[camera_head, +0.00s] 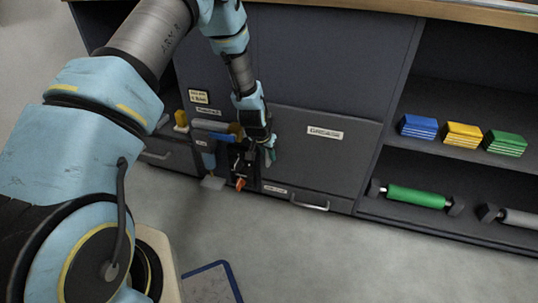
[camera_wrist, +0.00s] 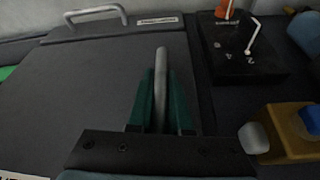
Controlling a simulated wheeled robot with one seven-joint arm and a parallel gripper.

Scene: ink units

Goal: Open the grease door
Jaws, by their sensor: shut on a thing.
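The grease door (camera_head: 325,155) is a dark grey panel with a white label, right of my gripper in the head view. It looks flush with the cabinet front there, though a small gap would be hard to see. The door also fills the left half of the wrist view (camera_wrist: 100,85). Its grey bar handle (camera_wrist: 161,75) stands between the green fingers of my gripper (camera_wrist: 162,105), which are shut on it. In the head view my gripper (camera_head: 269,155) is at the left edge of the door, and the handle is hidden there.
A black panel with a lever (camera_wrist: 245,50) and an orange part sits beside the door. A yellow block (camera_wrist: 290,135) is close to my gripper. A drawer with a metal handle (camera_head: 309,205) lies below. Right shelves hold coloured stacks and a green roller (camera_head: 417,197). Floor ahead is mostly clear.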

